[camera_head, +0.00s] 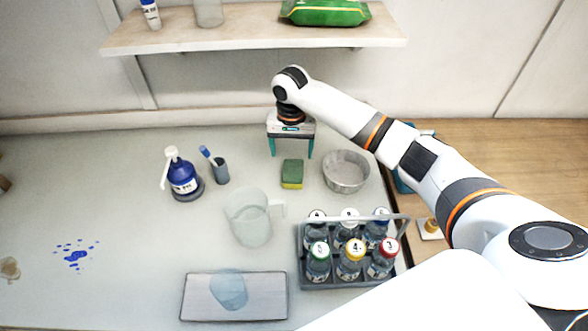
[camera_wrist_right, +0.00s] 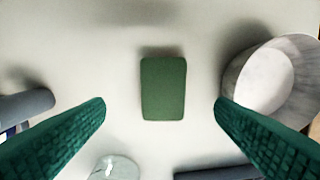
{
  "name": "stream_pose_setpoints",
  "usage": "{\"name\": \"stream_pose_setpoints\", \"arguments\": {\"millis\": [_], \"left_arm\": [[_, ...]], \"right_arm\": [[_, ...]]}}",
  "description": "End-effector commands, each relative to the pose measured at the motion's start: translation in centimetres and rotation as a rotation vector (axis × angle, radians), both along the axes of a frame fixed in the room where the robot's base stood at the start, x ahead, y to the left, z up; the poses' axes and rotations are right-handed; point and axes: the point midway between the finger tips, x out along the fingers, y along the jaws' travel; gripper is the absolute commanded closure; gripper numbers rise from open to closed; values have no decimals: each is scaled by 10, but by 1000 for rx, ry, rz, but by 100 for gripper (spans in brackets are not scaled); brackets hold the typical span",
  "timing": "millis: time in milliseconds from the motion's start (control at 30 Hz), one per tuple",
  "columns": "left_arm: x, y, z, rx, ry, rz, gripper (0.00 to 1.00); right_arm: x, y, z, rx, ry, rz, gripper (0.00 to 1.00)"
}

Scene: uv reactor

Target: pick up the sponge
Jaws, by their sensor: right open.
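The sponge (camera_head: 292,174) is a small block with a green top and a yellow side. It lies on the pale worktop (camera_head: 120,214) in the middle of the head view. My right gripper (camera_head: 291,154) points down just behind and above the sponge, its two teal fingers apart and empty. In the right wrist view the sponge (camera_wrist_right: 163,88) shows its green face, centred between the open fingers (camera_wrist_right: 161,103) and not touching them. My left gripper is in neither view.
A round grey bowl (camera_head: 346,171) stands close right of the sponge. A clear jug (camera_head: 249,218) and a bottle rack (camera_head: 345,281) stand in front. A cup with a brush (camera_head: 220,171) and a blue pump bottle (camera_head: 184,179) are left. A shelf (camera_head: 250,38) hangs behind.

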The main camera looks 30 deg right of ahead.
Motion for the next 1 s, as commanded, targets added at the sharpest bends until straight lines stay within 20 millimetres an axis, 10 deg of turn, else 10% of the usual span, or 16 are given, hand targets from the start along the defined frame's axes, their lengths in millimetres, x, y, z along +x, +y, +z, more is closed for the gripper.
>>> {"name": "stream_pose_setpoints", "arguments": {"millis": [900, 1000], "left_arm": [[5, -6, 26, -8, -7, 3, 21], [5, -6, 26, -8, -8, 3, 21]], "right_arm": [[-4, -2, -78, -1, -1, -1, 22], [-4, -2, -78, -1, -1, -1, 37]]}}
